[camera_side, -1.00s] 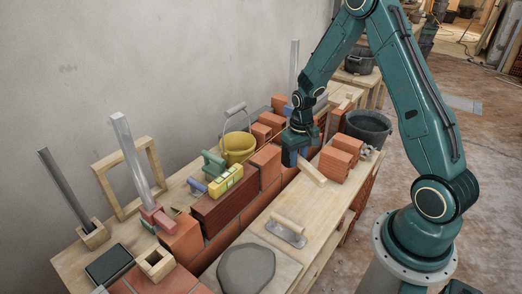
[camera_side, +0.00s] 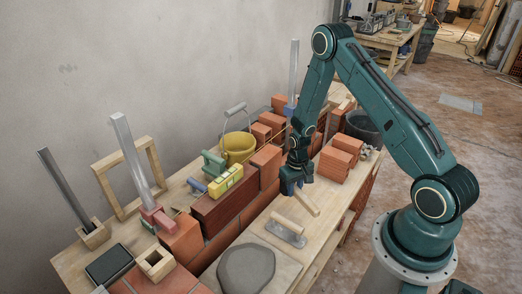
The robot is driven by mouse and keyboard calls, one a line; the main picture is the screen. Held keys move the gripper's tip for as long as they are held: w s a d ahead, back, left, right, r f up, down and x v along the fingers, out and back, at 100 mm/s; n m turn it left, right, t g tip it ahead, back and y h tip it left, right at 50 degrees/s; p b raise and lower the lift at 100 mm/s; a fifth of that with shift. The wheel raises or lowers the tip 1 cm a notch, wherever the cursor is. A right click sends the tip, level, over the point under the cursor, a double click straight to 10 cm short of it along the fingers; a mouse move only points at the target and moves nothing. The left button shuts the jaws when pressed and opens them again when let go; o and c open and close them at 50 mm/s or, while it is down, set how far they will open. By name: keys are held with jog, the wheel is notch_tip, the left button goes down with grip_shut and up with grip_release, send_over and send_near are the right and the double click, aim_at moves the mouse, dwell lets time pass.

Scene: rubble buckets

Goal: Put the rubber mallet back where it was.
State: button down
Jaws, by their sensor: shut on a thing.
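The rubber mallet shows as a pale wooden handle (camera_side: 307,204) that slants down to the right from my jaws. Its head is not clearly visible at my gripper. My gripper (camera_side: 290,188) points down and is shut on the mallet, above the wooden bench on the near side of the brick wall (camera_side: 222,208). The handle's lower end is close to the steel float with a wooden grip (camera_side: 288,229). I cannot tell whether the mallet touches the bench. The place where it was is not marked in this view.
A stack of red bricks (camera_side: 337,163) stands right of my gripper, with a black bucket (camera_side: 362,128) behind. A yellow bucket (camera_side: 238,147) and yellow block-like tool (camera_side: 226,181) are left, by the wall. Some bare bench (camera_side: 325,227) shows.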

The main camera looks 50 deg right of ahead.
jog(key=shift+f, duration=1.3)
jog(key=shift+f, duration=1.9)
jog(key=shift+f, duration=0.1)
jog(key=c, duration=1.2)
grip_release()
jog(key=shift+r, duration=6.1)
